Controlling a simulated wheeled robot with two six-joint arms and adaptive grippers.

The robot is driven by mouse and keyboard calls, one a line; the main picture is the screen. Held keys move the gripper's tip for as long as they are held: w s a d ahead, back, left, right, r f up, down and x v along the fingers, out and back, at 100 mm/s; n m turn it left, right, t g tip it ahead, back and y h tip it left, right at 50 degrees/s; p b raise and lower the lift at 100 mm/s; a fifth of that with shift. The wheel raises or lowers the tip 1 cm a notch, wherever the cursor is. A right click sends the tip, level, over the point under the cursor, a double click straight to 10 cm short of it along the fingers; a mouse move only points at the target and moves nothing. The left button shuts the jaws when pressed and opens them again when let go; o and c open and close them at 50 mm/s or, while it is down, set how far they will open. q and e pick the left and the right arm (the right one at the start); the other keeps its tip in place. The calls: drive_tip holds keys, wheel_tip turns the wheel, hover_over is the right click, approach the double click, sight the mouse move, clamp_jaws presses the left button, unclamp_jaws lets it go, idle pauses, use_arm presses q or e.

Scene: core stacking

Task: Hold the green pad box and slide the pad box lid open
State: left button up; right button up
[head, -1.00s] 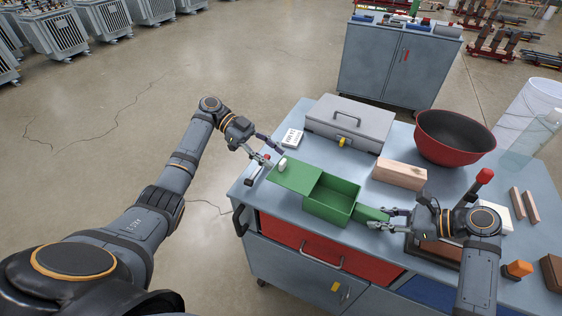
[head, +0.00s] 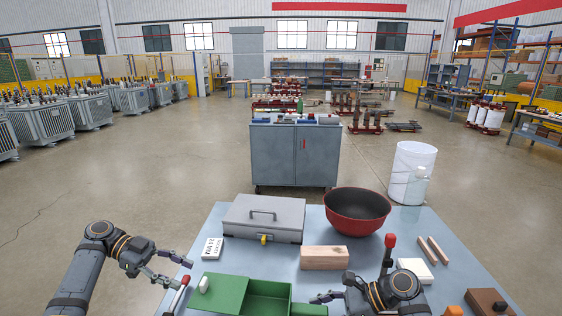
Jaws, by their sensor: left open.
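The green pad box (head: 268,302) is at the table's near edge, cut off by the bottom of the view. Its green lid (head: 222,296) is shifted to the left, so the box's right part is open. A white knob (head: 204,284) stands on the lid's left end. My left gripper (head: 186,271) is open and empty, left of the knob and apart from it. My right gripper (head: 326,298) is shut on the green tab at the box's right side; its lower finger is hidden or cut off now.
A grey case (head: 263,217), a white labelled block (head: 212,248), a wooden block (head: 324,259) and a red bowl (head: 357,210) stand behind the box. A red-topped post (head: 389,250) rises near my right arm. A red-tipped bar (head: 178,295) is beside my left gripper.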

drive_tip(key=shift+d, duration=0.1)
drive_tip(key=v, duration=1.1)
drive_tip(key=shift+d+r, duration=0.3)
drive_tip(key=shift+d, duration=0.05)
